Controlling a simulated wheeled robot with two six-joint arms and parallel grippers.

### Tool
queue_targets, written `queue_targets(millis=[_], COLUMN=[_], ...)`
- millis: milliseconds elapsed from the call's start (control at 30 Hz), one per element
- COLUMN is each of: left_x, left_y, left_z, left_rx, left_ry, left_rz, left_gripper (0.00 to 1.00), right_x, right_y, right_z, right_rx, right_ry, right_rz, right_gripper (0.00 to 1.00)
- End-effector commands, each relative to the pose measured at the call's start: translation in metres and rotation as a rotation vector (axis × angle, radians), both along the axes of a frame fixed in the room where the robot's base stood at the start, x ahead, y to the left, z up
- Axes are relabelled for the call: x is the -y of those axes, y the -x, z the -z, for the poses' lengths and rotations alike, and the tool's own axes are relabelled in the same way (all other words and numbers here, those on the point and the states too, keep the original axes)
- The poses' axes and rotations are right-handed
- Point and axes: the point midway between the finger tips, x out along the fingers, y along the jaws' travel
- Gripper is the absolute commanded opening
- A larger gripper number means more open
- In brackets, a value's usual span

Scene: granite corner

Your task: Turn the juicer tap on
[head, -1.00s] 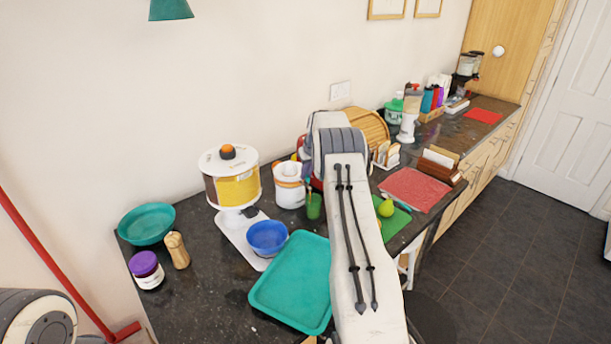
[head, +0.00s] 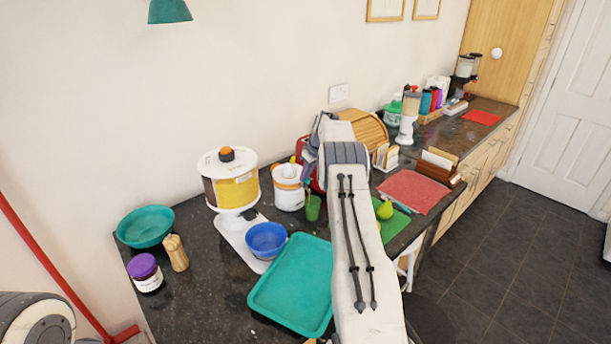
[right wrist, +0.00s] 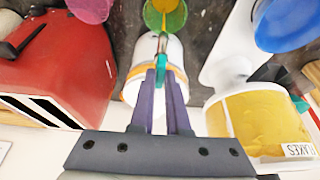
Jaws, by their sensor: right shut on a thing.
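The juicer (head: 288,187), white with an orange band and orange top, stands near the wall behind the blue bowl. It also shows in the right wrist view (right wrist: 136,86). My right gripper (head: 307,182) is at the juicer's front, right side. In the right wrist view, its purple fingers (right wrist: 162,73) are shut on a small teal-tipped piece, the juicer tap (right wrist: 162,47). A green cup (head: 313,209) stands just below the tap; its inside looks yellow in the right wrist view (right wrist: 165,14). My left gripper is out of view.
A flakes dispenser (head: 232,190) and a blue bowl (head: 267,238) stand left of the juicer. A red appliance (right wrist: 55,60) is close on the other side. A teal tray (head: 292,285) lies in front. A green board (head: 397,222) lies to the right.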

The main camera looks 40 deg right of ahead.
Motion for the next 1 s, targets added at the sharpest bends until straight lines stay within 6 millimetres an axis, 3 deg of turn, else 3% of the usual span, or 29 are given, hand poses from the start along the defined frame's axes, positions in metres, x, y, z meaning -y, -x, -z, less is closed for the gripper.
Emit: queue_targets(millis=[67,100,133,167,567,1000], left_x=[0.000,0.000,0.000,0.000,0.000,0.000], left_y=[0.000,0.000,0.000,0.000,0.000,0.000], left_z=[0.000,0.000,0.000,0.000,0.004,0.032], left_rx=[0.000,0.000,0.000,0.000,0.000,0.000], left_ry=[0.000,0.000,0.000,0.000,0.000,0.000], left_rz=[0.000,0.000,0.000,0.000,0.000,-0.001], left_gripper=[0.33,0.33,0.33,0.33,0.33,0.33], right_x=[0.000,0.000,0.000,0.000,0.001,0.004], right_y=[-0.001,-0.001,-0.001,-0.001,0.002,0.032], right_z=[-0.001,-0.001,-0.001,-0.001,-0.006,-0.078], right_rx=[0.003,0.003,0.003,0.002,0.003,0.004], right_ry=[0.003,0.002,0.002,0.002,0.003,0.005], right_rz=[-0.002,-0.001,-0.001,-0.001,0.000,0.000], right_gripper=[0.00,0.29,0.40,0.44,0.44,0.44])
